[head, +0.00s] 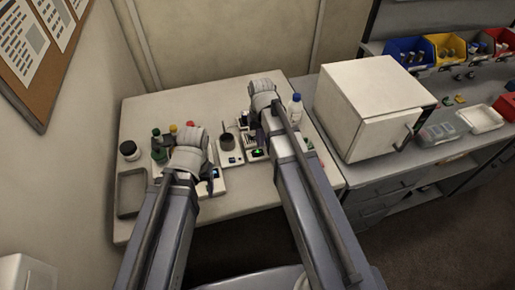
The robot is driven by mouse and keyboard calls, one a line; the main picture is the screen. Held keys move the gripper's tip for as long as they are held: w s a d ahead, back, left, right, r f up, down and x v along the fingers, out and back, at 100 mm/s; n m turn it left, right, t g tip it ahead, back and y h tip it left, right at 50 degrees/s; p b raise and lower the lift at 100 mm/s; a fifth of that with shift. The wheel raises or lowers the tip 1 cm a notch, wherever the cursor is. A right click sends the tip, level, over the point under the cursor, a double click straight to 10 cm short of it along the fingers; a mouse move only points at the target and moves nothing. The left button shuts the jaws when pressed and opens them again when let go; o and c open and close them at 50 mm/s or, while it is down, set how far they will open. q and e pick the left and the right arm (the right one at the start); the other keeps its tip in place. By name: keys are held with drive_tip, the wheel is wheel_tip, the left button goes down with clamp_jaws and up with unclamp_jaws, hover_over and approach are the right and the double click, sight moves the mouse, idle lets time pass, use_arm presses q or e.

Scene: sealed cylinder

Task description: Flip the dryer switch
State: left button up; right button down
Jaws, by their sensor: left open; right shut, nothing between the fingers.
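A small device with a glowing green light (257,152) sits on the white table, partly hidden by my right arm. I cannot tell for certain whether this light is the dryer switch. My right gripper (259,132) is over the table just behind the green light, shut and empty, its fingers mostly hidden by the arm. My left gripper (209,182) is at the left-middle of the table, open and empty, beside a small device with a blue display (216,173). Whether either gripper touches a device cannot be told.
A dark cup on a base (227,143) stands between the arms. A black-lidded jar (129,150), green-capped bottles (157,143) and a grey tray (131,193) are at left. A white cabinet (368,100) stands on the right bench.

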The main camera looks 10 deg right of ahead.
sight(260, 151)
use_arm(q)
wheel_tip(260, 151, up, 4)
drive_tip(key=p, duration=0.3)
use_arm(e)
wheel_tip(260, 151, up, 4)
drive_tip(key=shift+f, duration=0.1)
use_arm(q)
wheel_tip(260, 151, down, 3)
drive_tip(key=b, duration=0.2)
drive_tip(key=shift+b, duration=0.3)
use_arm(e)
drive_tip(key=s+a+f+n+h, duration=0.1)
drive_tip(key=s+a+f+n, duration=0.1)
drive_tip(key=s+a, duration=0.8)
drive_tip(key=s+n, duration=0.1)
drive_tip(key=s, duration=0.3)
drive_tip(key=shift+s+a+f, duration=0.15)
drive_tip(key=shift+a+f, duration=0.1)
drive_tip(key=shift+f, duration=0.1)
